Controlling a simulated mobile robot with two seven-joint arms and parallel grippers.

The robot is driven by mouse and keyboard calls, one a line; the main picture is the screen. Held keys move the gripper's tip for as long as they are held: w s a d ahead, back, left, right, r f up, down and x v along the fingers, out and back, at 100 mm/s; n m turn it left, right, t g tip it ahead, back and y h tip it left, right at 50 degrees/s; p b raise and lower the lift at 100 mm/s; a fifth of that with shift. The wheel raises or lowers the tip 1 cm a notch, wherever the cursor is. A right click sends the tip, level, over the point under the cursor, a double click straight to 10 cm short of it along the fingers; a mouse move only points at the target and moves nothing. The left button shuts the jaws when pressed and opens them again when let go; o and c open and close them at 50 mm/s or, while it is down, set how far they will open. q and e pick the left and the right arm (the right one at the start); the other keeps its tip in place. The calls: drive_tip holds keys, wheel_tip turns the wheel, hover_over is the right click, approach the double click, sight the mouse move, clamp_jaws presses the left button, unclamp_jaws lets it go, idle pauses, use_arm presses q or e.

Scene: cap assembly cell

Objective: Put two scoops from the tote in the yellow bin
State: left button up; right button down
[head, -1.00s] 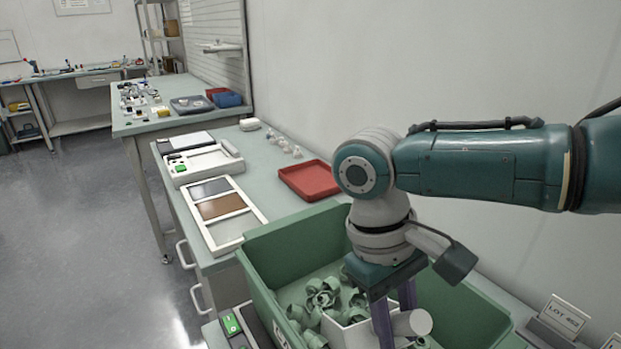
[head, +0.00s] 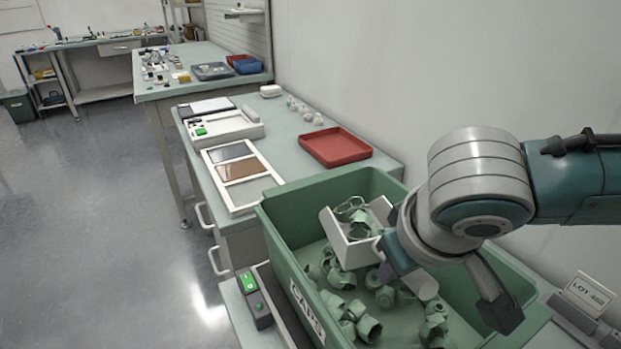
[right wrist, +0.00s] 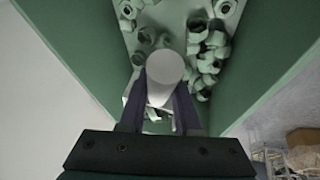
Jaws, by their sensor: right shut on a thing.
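The green tote (head: 282,262), labelled CAPS, stands at the bottom centre of the head view with loose green caps (head: 350,318) on its floor. A white scoop (head: 352,252) is inside the tote's upper part, tilted, with several green caps in it. My right gripper (head: 388,272) is shut on the scoop's handle, its fingers partly hidden behind the wrist. In the right wrist view the fingers (right wrist: 160,98) stand on both sides of the round white handle (right wrist: 166,70). My left gripper is not in view. I cannot make out a yellow bin.
A red tray (head: 335,147) and a white frame with panels (head: 240,178) lie on the bench beyond the tote. A control box with a green button (head: 252,292) is at the tote's left. A LOT sign (head: 588,292) stands at right, near the wall.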

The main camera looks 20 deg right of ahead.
drive_tip(key=shift+t, duration=0.6)
drive_tip(key=p+v, duration=0.3)
drive_tip(key=p, duration=0.1)
drive_tip(key=d+p+v, duration=0.1)
drive_tip(key=p+v, duration=0.3)
drive_tip(key=w+r+p+v, duration=0.1)
drive_tip(key=p+v, duration=0.3)
drive_tip(key=shift+s+d+r, duration=0.1)
drive_tip(key=shift+d, duration=0.2)
drive_tip(key=shift+s+r+p, duration=0.4)
drive_tip(key=shift+r+p, duration=0.05)
drive_tip(key=shift+p, duration=0.25)
